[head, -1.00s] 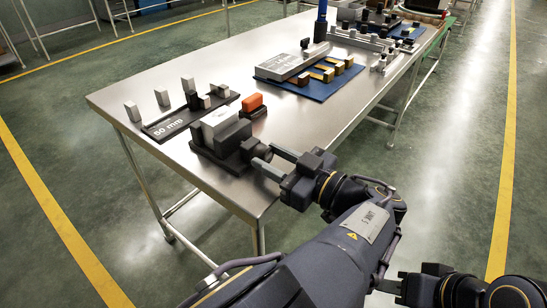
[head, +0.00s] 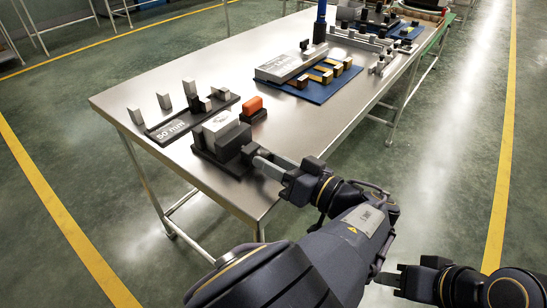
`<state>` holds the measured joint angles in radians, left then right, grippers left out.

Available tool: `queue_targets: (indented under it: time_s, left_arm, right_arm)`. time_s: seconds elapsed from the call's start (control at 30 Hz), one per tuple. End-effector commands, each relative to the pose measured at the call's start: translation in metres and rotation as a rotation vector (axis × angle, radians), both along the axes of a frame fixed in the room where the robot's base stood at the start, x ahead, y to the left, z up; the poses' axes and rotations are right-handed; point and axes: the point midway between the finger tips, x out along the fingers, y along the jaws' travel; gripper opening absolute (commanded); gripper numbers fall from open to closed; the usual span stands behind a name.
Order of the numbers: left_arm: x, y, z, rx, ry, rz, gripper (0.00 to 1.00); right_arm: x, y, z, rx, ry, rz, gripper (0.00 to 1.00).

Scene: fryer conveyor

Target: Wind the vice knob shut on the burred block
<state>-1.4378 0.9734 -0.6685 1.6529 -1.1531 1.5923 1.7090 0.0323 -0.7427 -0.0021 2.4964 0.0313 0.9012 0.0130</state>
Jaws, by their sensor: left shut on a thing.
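The dark vice (head: 212,158) stands at the near edge of the steel table, left of centre. The pale block (head: 217,126) sits upright in it, against the vice's grey jaw (head: 234,138). Any burr is too small to see. The dark knob (head: 250,151) is on the vice's right side, partly hidden by the fingers. My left gripper (head: 258,160) reaches in from the right and is shut on the knob. My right gripper (head: 386,279) is low at the right, off the table and away from the vice; its finger opening is not clear.
A "50 mm" gauge rack (head: 165,134) with upright grey blocks is behind the vice at left. A blue mat (head: 318,92) with brass pieces lies farther back. The table's middle (head: 300,120) is clear.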

Motion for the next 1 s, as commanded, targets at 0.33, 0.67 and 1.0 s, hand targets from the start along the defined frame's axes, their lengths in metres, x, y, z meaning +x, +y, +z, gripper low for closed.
queue_targets:
  time_s: [0.33,0.67,1.0]
  left_arm:
    - [0.0000,-0.0002,0.0000,0.055,0.076,0.000,0.13]
    - [-0.0001,-0.0003,-0.0004,0.059,0.081,0.000,0.13]
    - [0.0000,-0.0003,-0.0003,0.058,0.079,0.000,0.57]
  right_arm:
    - [0.0000,0.0000,0.0070,0.000,0.000,0.000,0.36]
    - [0.0000,0.0000,0.0069,0.000,0.000,0.000,0.36]
    - [0.0000,0.0000,0.0069,0.000,0.000,0.000,0.36]
